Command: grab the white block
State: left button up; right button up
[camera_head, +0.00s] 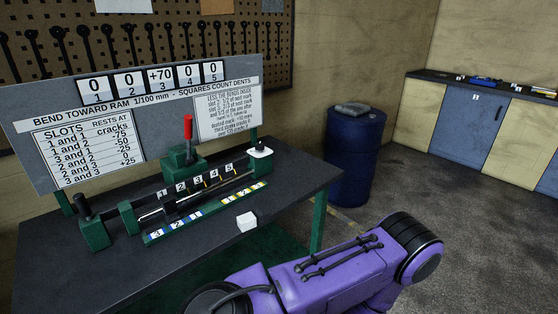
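The white block (246,221) is a small cube resting on the dark tabletop, near the table's front right edge. It stands just right of and in front of the green fixture, apart from it. A purple arm of mine crosses the lower middle of the view, nearer to me than the block. Neither gripper shows in this view, and nothing visible is touching the block.
The green bending fixture (182,157) with a red handle (188,127) stands behind the block on the table (85,284). A sign board (30,130) rises behind it. A blue drum (352,165) stands right of the table. A blue-fronted counter (470,125) is far right. Open floor lies between.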

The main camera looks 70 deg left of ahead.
aim_at(245, 222)
jog(key=i, duration=1.55)
jog(key=u, duration=2.05)
